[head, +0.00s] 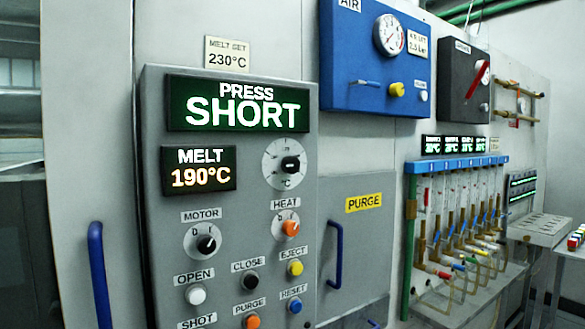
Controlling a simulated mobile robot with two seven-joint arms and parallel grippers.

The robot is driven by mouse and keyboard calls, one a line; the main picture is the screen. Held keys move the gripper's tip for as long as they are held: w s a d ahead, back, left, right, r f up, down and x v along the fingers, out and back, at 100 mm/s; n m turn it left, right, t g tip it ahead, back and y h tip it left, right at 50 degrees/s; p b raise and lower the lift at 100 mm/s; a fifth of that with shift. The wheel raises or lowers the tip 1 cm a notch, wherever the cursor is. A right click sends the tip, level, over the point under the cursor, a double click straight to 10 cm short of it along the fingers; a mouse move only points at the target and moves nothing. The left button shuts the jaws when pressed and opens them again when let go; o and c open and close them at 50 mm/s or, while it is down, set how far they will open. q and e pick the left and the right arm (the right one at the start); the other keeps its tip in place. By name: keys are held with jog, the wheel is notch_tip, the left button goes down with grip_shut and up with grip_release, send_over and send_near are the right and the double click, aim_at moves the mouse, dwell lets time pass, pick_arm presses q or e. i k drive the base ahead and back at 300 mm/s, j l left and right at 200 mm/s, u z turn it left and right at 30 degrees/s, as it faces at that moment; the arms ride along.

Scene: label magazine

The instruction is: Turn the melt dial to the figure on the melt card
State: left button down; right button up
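The melt card (227,53) is a cream label above the grey control panel, and it reads "MELT SET 230°C". The melt display (199,169) on the panel reads "MELT 190°C" in orange figures. The melt dial (291,164) is a black knob on a round white scale marked °C, right of that display. The figures on its scale are too small to read. Neither of my grippers shows in the head view, and nothing covers the dial.
A large display (240,104) reads "PRESS SHORT". Below the dial are a heat knob (291,227), a motor knob (206,244) and several coloured push buttons. Blue handles (335,254) stand out on both sides of the panel. A blue air box (376,60) hangs at upper right.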

aim_at(290, 165)
jog(key=i+l+u, duration=0.15)
jog(key=u, duration=0.3)
jog(key=l+u, duration=0.35)
jog(key=u, duration=0.15)
jog(key=i+l+u, duration=0.1)
jog(key=l+u, duration=0.2)
jog(key=u, duration=0.15)
